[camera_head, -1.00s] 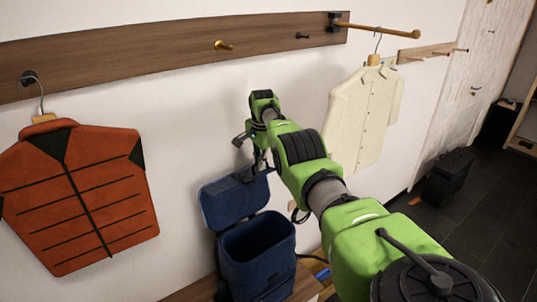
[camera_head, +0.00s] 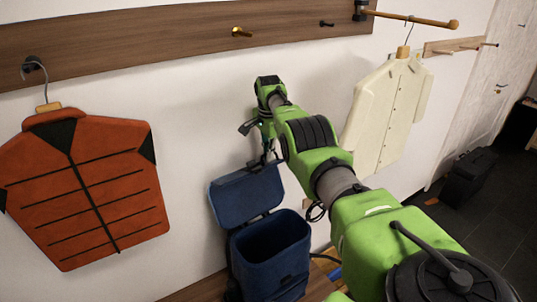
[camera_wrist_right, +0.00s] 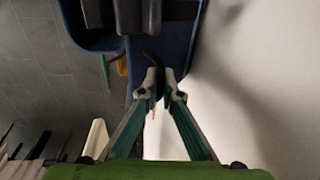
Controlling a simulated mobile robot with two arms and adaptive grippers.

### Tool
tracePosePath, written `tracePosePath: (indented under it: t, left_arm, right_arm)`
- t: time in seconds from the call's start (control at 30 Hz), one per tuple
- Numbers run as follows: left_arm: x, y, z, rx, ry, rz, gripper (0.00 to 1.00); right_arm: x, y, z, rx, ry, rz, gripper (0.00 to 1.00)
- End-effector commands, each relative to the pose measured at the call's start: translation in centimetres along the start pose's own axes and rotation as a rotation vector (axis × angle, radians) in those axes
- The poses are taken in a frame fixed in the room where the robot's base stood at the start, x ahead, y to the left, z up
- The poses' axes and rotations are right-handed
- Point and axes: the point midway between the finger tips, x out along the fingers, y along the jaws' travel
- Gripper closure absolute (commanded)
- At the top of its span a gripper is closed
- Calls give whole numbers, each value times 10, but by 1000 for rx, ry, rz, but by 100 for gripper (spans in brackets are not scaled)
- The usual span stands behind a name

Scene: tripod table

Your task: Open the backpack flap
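The blue backpack (camera_head: 272,262) stands open below the coat rail, and I can see into its dark main compartment. Its flap (camera_head: 246,196) is raised and leans back toward the wall above the opening. My right gripper (camera_head: 268,158) is at the top edge of the flap, partly hidden by its own arm. In the right wrist view, the fingertips (camera_wrist_right: 160,88) are close together around a dark piece at the edge of the blue flap (camera_wrist_right: 178,55). The exact contact is hard to see. My left gripper is not in view.
An orange jacket (camera_head: 88,190) hangs at the left and a cream shirt (camera_head: 385,118) at the right, behind my arm. A wooden rail (camera_head: 130,52) with hooks runs along the wall. A dark bag (camera_head: 468,178) stands on the floor at the right.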

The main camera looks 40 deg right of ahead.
Motion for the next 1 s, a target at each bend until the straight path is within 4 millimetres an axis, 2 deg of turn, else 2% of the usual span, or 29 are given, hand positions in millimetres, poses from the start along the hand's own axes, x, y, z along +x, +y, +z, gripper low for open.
tracePosePath:
  t: [0.2, 0.37, 0.57, 0.7, 0.8, 1.0]
  left_arm:
    - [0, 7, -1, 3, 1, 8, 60]
    - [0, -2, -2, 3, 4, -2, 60]
    - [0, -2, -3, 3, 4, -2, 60]
    - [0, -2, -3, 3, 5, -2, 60]
    - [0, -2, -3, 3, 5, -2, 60]
    - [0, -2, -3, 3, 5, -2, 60]
  right_arm:
    - [0, 0, 2, 0, -4, 1, 87]
    - [-1, 0, 1, 0, -3, 0, 87]
    - [-14, -2, 0, 0, -2, -3, 87]
    - [-31, -1, 0, 0, 0, -3, 87]
    - [-58, -2, 0, 0, -2, -6, 87]
    - [-98, -1, 1, 0, -3, -4, 87]
